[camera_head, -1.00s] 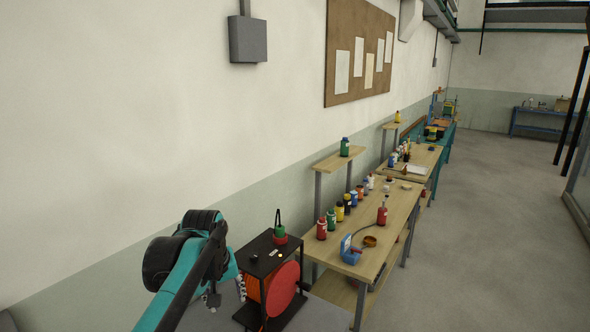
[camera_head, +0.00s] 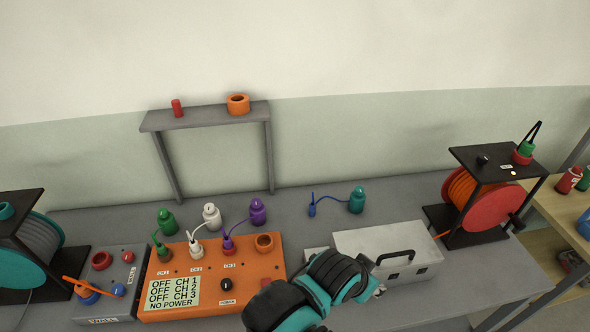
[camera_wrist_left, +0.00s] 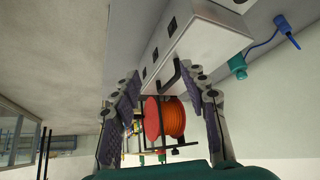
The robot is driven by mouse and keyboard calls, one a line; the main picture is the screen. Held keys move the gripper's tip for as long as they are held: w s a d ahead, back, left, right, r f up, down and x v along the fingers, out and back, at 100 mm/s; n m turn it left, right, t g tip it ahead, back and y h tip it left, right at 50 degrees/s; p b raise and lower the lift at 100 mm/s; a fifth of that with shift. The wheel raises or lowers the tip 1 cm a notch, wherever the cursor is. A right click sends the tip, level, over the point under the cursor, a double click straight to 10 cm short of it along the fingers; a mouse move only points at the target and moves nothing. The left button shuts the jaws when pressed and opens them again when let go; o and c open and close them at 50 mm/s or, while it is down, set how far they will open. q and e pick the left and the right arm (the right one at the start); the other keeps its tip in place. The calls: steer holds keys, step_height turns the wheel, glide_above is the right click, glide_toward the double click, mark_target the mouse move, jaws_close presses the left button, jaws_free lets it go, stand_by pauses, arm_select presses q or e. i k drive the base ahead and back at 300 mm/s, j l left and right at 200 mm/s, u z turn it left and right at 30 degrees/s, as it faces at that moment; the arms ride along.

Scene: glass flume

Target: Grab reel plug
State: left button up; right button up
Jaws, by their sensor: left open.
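An orange cable reel (camera_head: 459,186) with a red side disc stands in a black frame at the right of the bench in the head view. A green plug (camera_head: 526,148) sits upright in a red socket on the frame's top, with a black loop above it. My left arm reaches in at the bottom centre, short of the reel. In the left wrist view my left gripper (camera_wrist_left: 163,82) is open and empty. The orange reel (camera_wrist_left: 173,119) shows beyond, between its fingers. My right gripper is not in view.
A white box (camera_head: 385,248) with a black handle lies between my left arm and the reel. An orange control panel (camera_head: 210,300) with several plugs stands to the left, beside a grey unit and a teal reel (camera_head: 22,250). A grey shelf (camera_head: 205,118) stands behind.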

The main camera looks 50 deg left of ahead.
mark_target(84, 293)
steer(key=u, duration=3.5)
steer(key=i+j, duration=0.25)
steer(key=i+j+z, duration=0.45)
steer(key=j+z, duration=0.25)
steer(key=j, duration=0.15)
steer(key=i+j+z, duration=0.2)
steer(key=j, duration=0.15)
steer(key=z, duration=0.65)
steer(key=k+l, duration=0.05)
